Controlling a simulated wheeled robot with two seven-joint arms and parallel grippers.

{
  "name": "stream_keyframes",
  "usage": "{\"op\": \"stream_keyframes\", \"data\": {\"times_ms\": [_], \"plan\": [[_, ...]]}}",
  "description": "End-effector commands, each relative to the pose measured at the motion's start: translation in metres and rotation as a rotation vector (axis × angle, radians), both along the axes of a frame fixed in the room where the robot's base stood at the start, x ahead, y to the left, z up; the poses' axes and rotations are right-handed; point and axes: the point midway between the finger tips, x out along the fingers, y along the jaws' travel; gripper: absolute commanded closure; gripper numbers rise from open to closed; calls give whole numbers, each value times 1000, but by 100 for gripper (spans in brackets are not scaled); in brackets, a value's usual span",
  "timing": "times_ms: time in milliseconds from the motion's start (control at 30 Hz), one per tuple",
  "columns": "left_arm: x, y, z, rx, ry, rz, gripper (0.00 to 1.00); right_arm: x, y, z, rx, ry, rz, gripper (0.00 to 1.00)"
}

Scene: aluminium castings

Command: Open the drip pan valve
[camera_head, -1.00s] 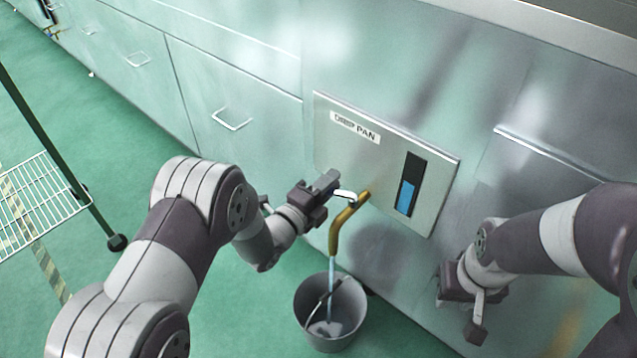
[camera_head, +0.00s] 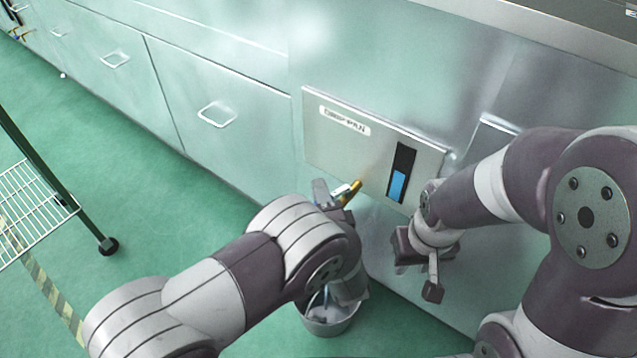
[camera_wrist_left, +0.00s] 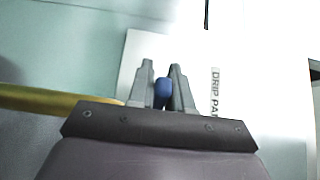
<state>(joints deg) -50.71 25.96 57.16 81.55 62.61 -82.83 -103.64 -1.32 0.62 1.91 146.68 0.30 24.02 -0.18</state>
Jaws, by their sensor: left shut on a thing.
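The drip pan panel (camera_head: 375,190) is a pale metal plate on the cabinet front, with a "DRIP PAN" label (camera_head: 345,120). A brass spout (camera_head: 354,188) sticks out below the label, its lower part hidden behind my left arm. My left gripper (camera_head: 330,191) is at the valve beside the spout. In the left wrist view, its two fingers (camera_wrist_left: 164,88) are shut on a blue valve handle (camera_wrist_left: 163,94), and the brass pipe (camera_wrist_left: 45,102) runs off to the left. My right gripper (camera_head: 418,262) hangs in front of the cabinet, right of the panel; its jaw opening is unclear.
A grey bucket (camera_head: 328,328) stands on the floor below the spout, partly hidden by my left arm. A black gauge with a blue column (camera_head: 398,186) is on the panel. A wire rack (camera_head: 28,212) stands at the left. The green floor (camera_head: 150,220) between is clear.

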Motion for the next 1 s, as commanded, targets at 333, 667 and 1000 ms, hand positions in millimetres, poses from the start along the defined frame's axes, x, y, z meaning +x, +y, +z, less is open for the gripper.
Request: {"op": "stream_keyframes", "data": {"times_ms": [333, 667, 1000], "plan": [[-5, -1, -1, -1, 3, 173, 100, 0, 0, 12, 0, 0, 0, 67], [-6, -1, -1, 0, 3, 223, 100, 0, 0, 13, 0, 0, 0, 67], [-6, -1, -2, -1, 3, 225, 77, 0, 0, 13, 0, 0, 0, 67]]}}
